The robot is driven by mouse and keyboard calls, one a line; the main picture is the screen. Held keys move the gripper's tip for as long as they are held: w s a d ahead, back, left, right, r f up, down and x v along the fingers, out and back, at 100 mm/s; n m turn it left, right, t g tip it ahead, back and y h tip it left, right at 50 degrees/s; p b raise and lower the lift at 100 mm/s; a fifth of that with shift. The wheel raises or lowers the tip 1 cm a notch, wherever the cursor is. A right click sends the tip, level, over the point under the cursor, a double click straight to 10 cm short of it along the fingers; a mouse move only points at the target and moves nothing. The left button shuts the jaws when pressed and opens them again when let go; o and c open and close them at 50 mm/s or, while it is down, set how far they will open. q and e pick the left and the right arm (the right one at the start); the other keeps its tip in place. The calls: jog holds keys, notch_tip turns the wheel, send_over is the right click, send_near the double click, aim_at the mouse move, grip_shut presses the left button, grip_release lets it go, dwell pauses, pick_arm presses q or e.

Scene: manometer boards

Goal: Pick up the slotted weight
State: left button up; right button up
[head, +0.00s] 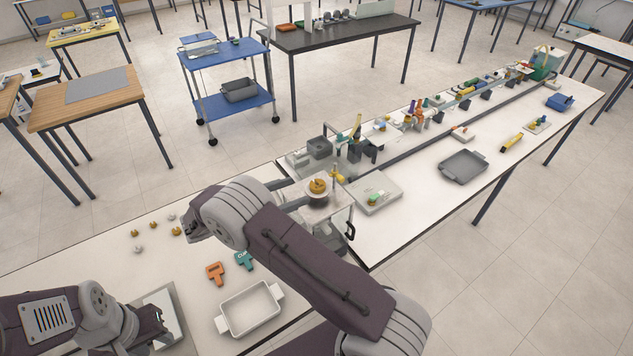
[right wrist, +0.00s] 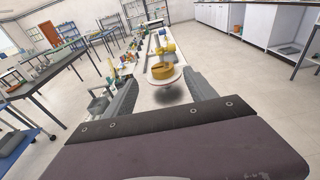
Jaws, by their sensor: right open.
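A brass-coloured slotted weight (head: 318,185) rests on a round white pan (head: 322,202) at the near end of the long bench. In the right wrist view the weight (right wrist: 162,70) sits on its pan (right wrist: 176,76), ahead of and between my right fingers. My right gripper (right wrist: 160,88) is open and empty, with one finger to each side. In the head view my right forearm hides much of that gripper. My left gripper (head: 160,329) is low at the left, beside a pale panel; its opening is unclear.
A flat grey box (head: 373,196) and crowded apparatus stand beyond the pan.

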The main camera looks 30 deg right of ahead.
aim_at(313, 186)
jog(key=shift+w+d+f, duration=0.1)
jog(key=shift+d, duration=0.8)
jog(key=d+p, duration=0.2)
jog(key=shift+s+d+r+p, duration=0.15)
jog(key=shift+s+r+p, duration=0.05)
jog(key=shift+s+p, duration=0.1)
jog(key=shift+w+d+f+p, duration=0.15)
jog(key=shift+d+f, duration=0.1)
jog(key=shift+d, duration=0.35)
jog(key=shift+w+d+f+p, duration=0.15)
jog(key=shift+d+f, duration=0.1)
jog(key=shift+d, duration=0.3)
jog(key=shift+d+f, duration=0.2)
jog(key=shift+d, duration=0.05)
jog(key=shift+a+r, duration=0.1)
jog(key=shift+a, duration=0.1)
jog(key=c, duration=1.1)
grip_shut()
jog(key=shift+d, duration=0.1)
